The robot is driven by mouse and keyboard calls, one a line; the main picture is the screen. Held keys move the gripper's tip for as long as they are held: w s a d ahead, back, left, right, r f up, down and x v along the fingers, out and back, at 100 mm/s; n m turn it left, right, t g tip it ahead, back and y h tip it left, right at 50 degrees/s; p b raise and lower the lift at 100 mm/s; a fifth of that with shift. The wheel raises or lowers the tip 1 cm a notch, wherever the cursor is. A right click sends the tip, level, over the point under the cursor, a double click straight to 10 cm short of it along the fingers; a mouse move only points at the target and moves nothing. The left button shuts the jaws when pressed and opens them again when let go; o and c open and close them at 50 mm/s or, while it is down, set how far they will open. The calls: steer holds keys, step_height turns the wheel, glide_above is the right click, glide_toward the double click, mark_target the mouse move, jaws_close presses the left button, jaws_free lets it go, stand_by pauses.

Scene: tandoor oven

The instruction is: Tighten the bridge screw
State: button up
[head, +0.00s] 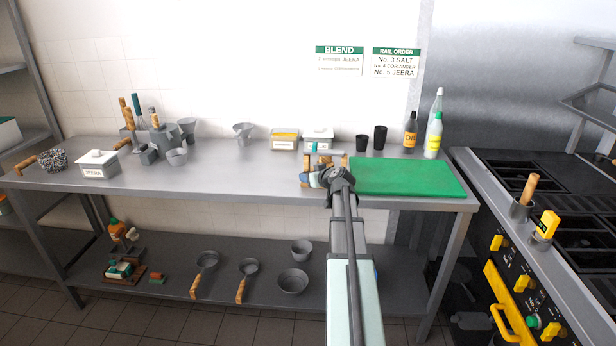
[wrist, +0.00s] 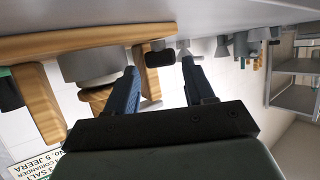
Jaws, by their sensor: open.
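A small wooden-framed device stands on the steel table just left of the green board, partly hidden behind my gripper (head: 324,177). Its wooden frame (head: 305,181) fills the left of the wrist view, with a long wooden bar (wrist: 80,42) and a grey cylinder (wrist: 92,64) against it. A small dark block (wrist: 159,56) shows between and beyond my fingertips. I cannot tell whether it is the bridge screw. My gripper (wrist: 160,72) is open, its two dark fingers apart, with nothing clearly held. The left finger is close to the wooden parts; contact cannot be told.
The green board (head: 405,177) lies right of my gripper. Behind stand a white container (head: 318,139), dark cups (head: 380,138) and bottles (head: 433,135). A JEERA box (head: 98,164) and utensils are at the left. A stove (head: 565,210) stands right.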

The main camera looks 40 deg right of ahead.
steer(key=shift+x, duration=1.25)
steer(key=shift+c, duration=0.5)
steer(key=c, duration=0.7)
steer(key=shift+a+m+h, duration=0.15)
steer(key=shift+m+h, duration=0.25)
steer(key=shift+h, duration=0.1)
steer(key=shift+w+a+m+g+h, duration=0.15)
steer(key=shift+m+g+h, duration=0.35)
steer(key=shift+m+h, duration=0.45)
steer(key=shift+w+a+m+g+h, duration=0.15)
steer(key=shift+m+g+h, duration=0.45)
steer(key=shift+m+h, duration=0.35)
steer(key=shift+w+a+m+g+h, duration=0.1)
steer(key=shift+a+m+g+h, duration=0.05)
steer(key=shift+m+g+h, duration=0.95)
steer(key=shift+m+h, duration=0.2)
steer(key=shift+m, duration=0.1)
